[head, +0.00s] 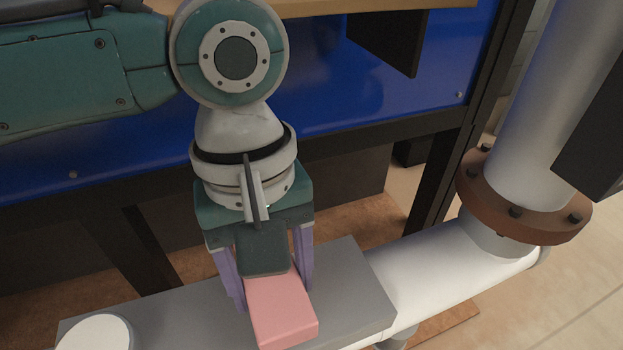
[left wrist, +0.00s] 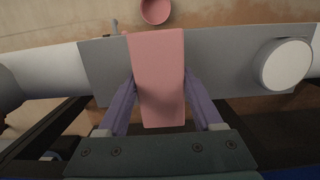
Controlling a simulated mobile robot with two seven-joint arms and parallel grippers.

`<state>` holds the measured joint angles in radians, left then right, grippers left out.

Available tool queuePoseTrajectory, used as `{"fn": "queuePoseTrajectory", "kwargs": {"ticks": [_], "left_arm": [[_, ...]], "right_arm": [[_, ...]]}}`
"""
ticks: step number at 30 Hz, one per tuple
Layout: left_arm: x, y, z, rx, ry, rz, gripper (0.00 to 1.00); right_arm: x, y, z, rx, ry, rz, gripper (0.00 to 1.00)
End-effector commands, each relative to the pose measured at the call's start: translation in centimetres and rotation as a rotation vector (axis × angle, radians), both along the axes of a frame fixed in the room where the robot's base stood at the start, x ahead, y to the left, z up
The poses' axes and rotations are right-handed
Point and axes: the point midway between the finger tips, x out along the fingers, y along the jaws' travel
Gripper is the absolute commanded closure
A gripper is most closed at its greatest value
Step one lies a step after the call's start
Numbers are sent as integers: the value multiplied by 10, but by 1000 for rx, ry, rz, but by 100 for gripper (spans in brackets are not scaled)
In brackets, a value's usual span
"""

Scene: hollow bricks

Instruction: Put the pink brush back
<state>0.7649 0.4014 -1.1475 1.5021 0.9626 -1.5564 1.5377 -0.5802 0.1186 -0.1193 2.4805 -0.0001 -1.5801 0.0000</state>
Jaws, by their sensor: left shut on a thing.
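The pink brush (head: 283,308) shows as a pink, box-shaped block in the head view, at the lower middle. It also shows in the left wrist view (left wrist: 158,80). My left gripper (head: 273,296) points down, with its two purple fingers shut on either side of the brush. The brush is over a flat grey slab (head: 350,290); I cannot tell whether it touches the slab. My right gripper is not in view.
A white round disc (head: 97,333) is on the slab's left end. A white pipe (head: 450,285) runs right from the slab to a brown flange (head: 520,215). A blue panel (head: 370,90) with a dark frame stands behind. A round pink thing (left wrist: 155,10) shows in the left wrist view.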

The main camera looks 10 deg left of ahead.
Motion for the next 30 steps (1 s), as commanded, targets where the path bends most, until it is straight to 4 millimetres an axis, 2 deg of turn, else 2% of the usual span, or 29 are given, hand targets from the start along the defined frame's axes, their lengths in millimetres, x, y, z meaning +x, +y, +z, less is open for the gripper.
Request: {"fn": "queuePoseTrajectory", "kwargs": {"ticks": [1,2,12,13,21,30], "left_arm": [[0,0,-13,1,1,0,77],[0,0,-15,1,1,0,77],[0,0,-15,-1,-1,0,77],[0,0,-16,-1,-1,0,32],[0,0,-16,0,0,0,3],[0,1,-11,1,-1,0,3]], "right_arm": [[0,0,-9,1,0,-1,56],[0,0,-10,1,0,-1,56],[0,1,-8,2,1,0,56],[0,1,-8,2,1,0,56],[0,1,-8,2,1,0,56],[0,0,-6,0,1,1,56]]}}
